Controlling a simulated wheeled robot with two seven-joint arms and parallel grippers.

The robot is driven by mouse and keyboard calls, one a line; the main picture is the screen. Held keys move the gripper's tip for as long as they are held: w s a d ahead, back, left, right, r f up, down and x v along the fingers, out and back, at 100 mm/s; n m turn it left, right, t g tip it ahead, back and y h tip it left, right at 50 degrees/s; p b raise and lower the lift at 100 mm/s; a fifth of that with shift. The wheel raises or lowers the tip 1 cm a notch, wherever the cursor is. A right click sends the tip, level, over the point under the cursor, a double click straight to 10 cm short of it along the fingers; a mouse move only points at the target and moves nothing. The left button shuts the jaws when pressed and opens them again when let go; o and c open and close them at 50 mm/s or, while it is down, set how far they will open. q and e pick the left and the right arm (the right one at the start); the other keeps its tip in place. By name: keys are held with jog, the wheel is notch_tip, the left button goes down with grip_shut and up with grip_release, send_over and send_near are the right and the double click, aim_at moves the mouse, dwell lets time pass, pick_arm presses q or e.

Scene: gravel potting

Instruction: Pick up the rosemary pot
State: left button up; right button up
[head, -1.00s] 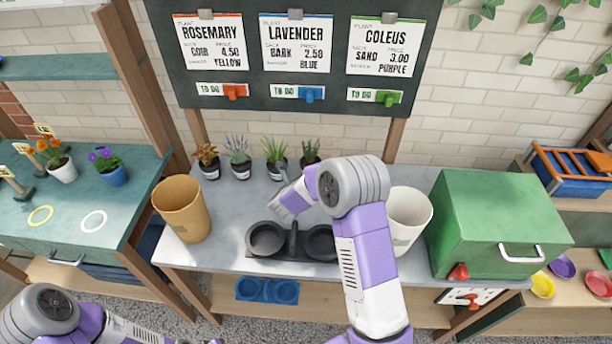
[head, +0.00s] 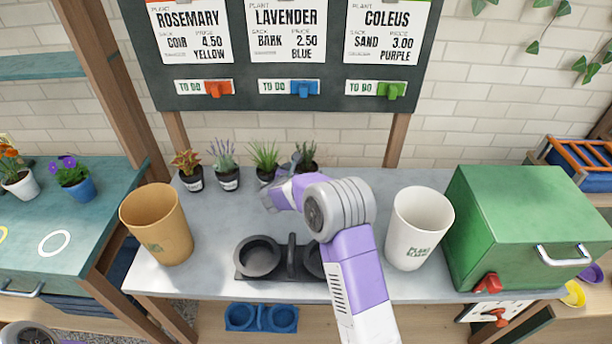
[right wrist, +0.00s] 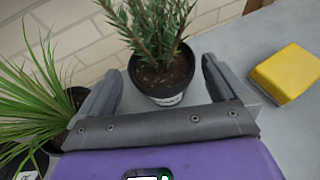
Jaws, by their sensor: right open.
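The rosemary pot, a dark pot with upright needle-leaved green stems, stands at the right end of the row of plants in the head view (head: 307,169). In the right wrist view the pot (right wrist: 165,91) sits between the ends of my right gripper's two fingers (right wrist: 161,68). The fingers are apart, one on each side, and I see a gap to the right of the pot. In the head view my right gripper (head: 291,166) is partly hidden by my own wrist.
A grassy pot (head: 264,174) stands close on the left, its leaves near my left finger in the wrist view. A yellow block (right wrist: 287,72) lies right of the gripper. A white bin (head: 416,232), tan bin (head: 160,228) and green box (head: 530,215) stand on the bench.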

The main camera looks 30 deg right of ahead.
aim_at(306, 169)
jog(key=x, duration=0.3)
jog(key=shift+w+d+f, duration=0.1)
jog(key=shift+d+f, duration=0.15)
jog(key=shift+f, duration=0.15)
jog(key=shift+r, duration=0.1)
jog(key=c, duration=1)
